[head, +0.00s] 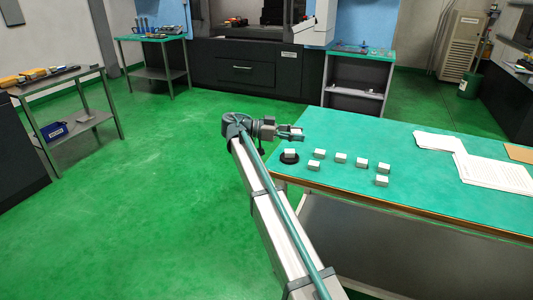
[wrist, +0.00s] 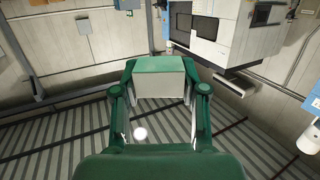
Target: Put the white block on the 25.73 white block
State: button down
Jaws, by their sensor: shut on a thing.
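My gripper (head: 297,133) is held out level above the left end of the green table in the head view. In the wrist view my gripper's two green fingers (wrist: 161,90) are shut on a pale block (wrist: 159,77), tinted green by the light. Below my gripper in the head view, a white block (head: 290,152) sits on a dark round base (head: 289,159). Several more white blocks, such as this one (head: 319,153) and this one (head: 382,180), stand apart to the right. Their markings are too small to read, so I cannot tell which is 25.73.
The green table (head: 420,200) has bare room around the blocks. White papers (head: 495,172) lie on its right side. Beyond it stand a low shelf unit (head: 357,85) and a dark machine (head: 250,70). The green floor on the left is clear.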

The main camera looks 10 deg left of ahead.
jog(key=shift+s+d+m+g, duration=0.2)
jog(key=shift+s+m+g, duration=0.1)
jog(key=shift+s+g, duration=0.1)
jog(key=w+a+f, duration=0.2)
jog(key=w+f, duration=0.2)
jog(key=w, duration=0.5)
send_over(290, 151)
jog(key=s, duration=0.1)
notch_tip(290, 151, down, 4)
jog(key=shift+d+f+p, duration=0.1)
jog(key=shift+f+p, duration=0.1)
jog(key=shift+p, duration=0.2)
jog(key=shift+w+a+f, duration=0.25)
jog(key=shift+w+f, duration=0.55)
jog(key=shift+f, duration=0.15)
jog(key=shift+s+d+f, duration=0.1)
jog(key=shift+s+f, duration=0.1)
jog(key=shift+f, duration=1.15)
